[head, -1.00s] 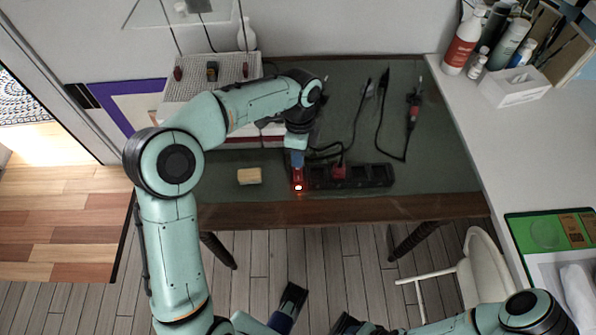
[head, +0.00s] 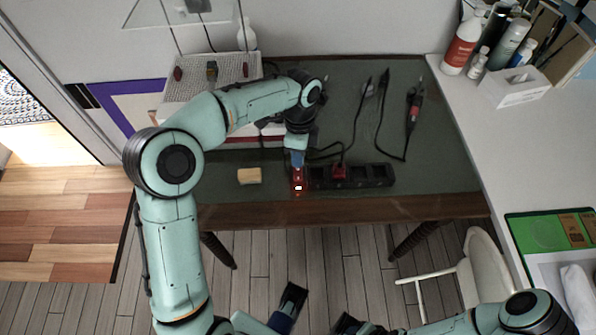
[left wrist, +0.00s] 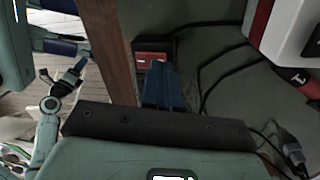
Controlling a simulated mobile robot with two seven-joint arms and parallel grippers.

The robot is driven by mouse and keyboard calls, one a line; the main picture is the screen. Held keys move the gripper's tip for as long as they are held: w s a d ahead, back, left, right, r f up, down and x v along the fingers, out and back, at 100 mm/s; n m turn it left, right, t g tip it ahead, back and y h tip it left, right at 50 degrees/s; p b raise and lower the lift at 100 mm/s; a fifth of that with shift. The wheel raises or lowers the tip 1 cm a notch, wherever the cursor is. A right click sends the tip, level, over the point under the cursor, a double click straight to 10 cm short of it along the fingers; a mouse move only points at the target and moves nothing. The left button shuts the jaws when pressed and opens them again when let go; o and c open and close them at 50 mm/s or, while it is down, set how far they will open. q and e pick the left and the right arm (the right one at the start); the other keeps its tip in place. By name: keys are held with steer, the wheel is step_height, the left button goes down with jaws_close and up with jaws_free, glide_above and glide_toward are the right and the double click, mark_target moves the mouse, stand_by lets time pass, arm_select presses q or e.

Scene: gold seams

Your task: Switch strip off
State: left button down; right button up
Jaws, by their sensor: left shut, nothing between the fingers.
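The dark power strip (head: 372,176) lies along the front of the green table top. Its red switch (head: 297,184) is at the left end, with a bright white spot on it and a faint red glow around it. The switch also shows in the left wrist view (left wrist: 152,58). My left gripper (head: 297,163) is shut and empty, pointing down at the switch end. Its blue fingers (left wrist: 160,85) partly cover the strip, and I cannot tell whether they touch it. Parts of my right arm show at the lower edge; its jaw state is unclear.
A red plug (head: 339,172) sits in the strip. A yellow block (head: 249,176) lies left of it. Black cables and a red-and-black tool (head: 414,108) lie behind. A chair (head: 468,275) stands front right.

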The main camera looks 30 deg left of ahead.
arm_select(q)
steer(key=shift+f+b, duration=0.4)
steer(key=shift+f, duration=0.45)
stand_by(0.3)
steer(key=shift+r, duration=0.15)
steer(key=shift+r+p, duration=0.6)
steer(key=shift+p, duration=0.25)
